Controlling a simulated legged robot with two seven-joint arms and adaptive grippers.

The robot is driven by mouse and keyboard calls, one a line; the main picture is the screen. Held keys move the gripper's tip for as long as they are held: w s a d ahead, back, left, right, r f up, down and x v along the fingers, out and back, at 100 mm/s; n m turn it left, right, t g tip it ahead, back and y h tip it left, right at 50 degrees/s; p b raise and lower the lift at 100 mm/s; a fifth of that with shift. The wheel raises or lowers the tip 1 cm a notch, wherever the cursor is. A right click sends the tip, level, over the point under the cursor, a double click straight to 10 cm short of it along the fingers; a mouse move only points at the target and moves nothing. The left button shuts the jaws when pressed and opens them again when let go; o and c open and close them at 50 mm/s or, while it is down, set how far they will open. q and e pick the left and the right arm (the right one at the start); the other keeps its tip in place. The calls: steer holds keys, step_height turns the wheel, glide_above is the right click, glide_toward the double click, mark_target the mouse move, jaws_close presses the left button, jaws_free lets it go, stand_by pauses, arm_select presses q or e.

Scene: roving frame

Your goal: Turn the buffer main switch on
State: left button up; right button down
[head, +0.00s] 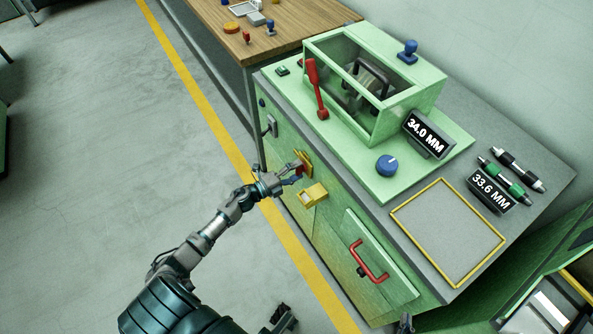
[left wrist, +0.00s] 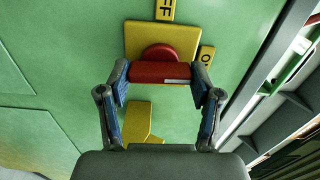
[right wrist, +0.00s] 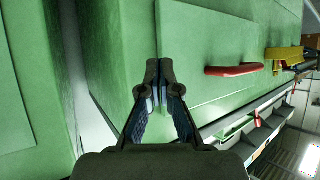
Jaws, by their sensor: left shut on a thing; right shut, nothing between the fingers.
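The buffer main switch has a red handle (left wrist: 160,73) on a round red hub, on a yellow plate (left wrist: 140,35) on the green cabinet front. In the left wrist view the handle lies crosswise. A yellow label ending in "F" (left wrist: 165,9) is above the plate, and one showing "O" (left wrist: 207,55) is at its right; the rest is cut off or hidden. My left gripper (head: 293,174) is shut on the handle, with a finger at each end. My right gripper (right wrist: 160,68) is shut and empty in front of the green cabinet.
A yellow block (head: 313,195) sticks out beside the switch. A red pull handle (head: 369,262) is on a door further right. On top are a glazed housing with a red lever (head: 316,90), a blue knob (head: 387,165) and displays. The floor at left is clear.

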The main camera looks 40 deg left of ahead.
arm_select(q)
steer(key=shift+s+d+f+m, duration=0.1)
steer(key=shift+s+f+m, duration=0.05)
steer(key=shift+f+m, duration=0.2)
stand_by(0.3)
steer(key=o, duration=1.1)
steer(key=shift+o, duration=0.2)
steer(key=shift+r, duration=0.1)
steer(key=v, duration=1.2)
